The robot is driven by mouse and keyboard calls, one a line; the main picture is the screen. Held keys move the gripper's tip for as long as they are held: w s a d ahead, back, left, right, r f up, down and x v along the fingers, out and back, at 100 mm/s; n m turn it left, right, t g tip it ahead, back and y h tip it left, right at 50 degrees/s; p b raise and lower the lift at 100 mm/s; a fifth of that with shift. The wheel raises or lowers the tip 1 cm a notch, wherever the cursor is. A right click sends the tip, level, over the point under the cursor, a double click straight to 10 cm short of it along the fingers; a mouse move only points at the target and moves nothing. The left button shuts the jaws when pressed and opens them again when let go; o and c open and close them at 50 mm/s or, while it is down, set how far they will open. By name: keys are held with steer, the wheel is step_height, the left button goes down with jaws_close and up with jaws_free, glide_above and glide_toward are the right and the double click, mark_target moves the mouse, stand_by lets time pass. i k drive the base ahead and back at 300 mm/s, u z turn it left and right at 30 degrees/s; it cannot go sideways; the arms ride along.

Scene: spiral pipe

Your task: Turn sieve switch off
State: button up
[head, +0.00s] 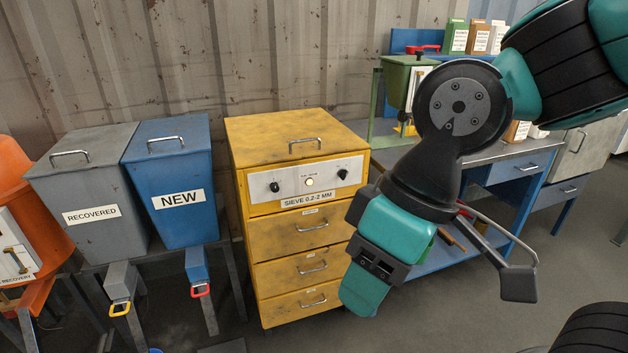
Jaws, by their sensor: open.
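The yellow sieve cabinet (292,134) stands left of my gripper in the head view. Its pale front panel (325,181) carries a black knob (274,187) at the left, a bright round button (309,181) in the middle and another black knob (343,174) at the right. The small markings by them are too small to read. A label below reads SIEVE 0.2-2 MM. My gripper (440,289) is open, in front and to the right of the cabinet. It overlaps the cabinet's lower right edge in the picture; whether they touch cannot be told.
Grey RECOVERED (90,213) and blue NEW (178,201) bins stand left of the cabinet, with an orange machine (30,210) at the far left. A blue workbench (514,208) stands behind my arm. Open floor (440,325) lies at the lower right.

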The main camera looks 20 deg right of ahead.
mark_target(343, 174)
steer(key=k, duration=0.65)
steer(key=u, duration=0.3)
steer(key=i, duration=1.6)
steer(key=z, duration=0.65)
